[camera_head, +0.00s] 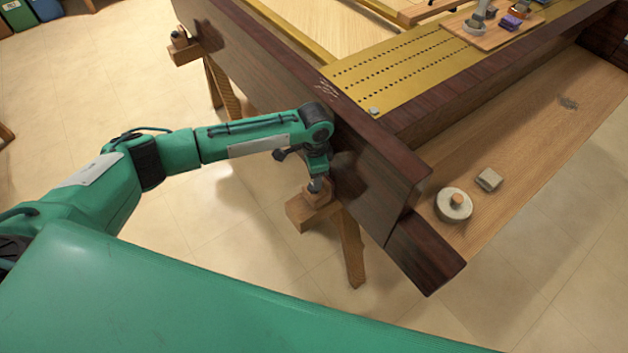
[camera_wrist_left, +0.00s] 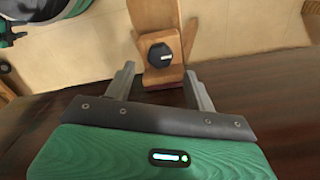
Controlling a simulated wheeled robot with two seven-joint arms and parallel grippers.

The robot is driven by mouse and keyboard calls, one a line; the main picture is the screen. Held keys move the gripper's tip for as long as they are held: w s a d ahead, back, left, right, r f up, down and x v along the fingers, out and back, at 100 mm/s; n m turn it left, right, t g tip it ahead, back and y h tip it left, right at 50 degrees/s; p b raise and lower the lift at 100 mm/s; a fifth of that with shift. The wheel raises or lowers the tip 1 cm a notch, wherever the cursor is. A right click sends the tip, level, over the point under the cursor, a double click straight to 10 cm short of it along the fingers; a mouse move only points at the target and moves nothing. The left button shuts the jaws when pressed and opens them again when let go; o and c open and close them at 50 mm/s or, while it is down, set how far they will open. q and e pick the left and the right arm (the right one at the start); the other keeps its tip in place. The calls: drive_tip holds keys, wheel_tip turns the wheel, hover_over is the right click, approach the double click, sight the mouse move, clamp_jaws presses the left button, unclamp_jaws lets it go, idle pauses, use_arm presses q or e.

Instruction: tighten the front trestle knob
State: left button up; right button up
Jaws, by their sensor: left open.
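The front trestle (camera_head: 350,248) is a light wooden stand under the near end of the dark piano case. In the left wrist view, its round black knob (camera_wrist_left: 159,55) with a short white mark sits on the wooden upright (camera_wrist_left: 152,14). My left gripper (camera_wrist_left: 158,72) is open, and its two grey fingers point toward the knob. The knob shows between the fingertips and a little beyond them, not gripped. In the head view my left gripper (camera_head: 316,178) is just above the trestle's block and mostly hides the knob there. My right gripper is not in view.
The dark piano case (camera_head: 378,190) stands close beside my left arm. A far trestle (camera_head: 183,52) with its own knob is at the upper left. A round wooden-handled item (camera_head: 454,204) and a small block (camera_head: 489,179) lie on the wooden shelf. Tiled floor is clear at left.

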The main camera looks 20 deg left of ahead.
use_arm(q)
wheel_tip(320, 180, up, 9)
drive_tip(key=shift+f, duration=0.15)
idle(0.5)
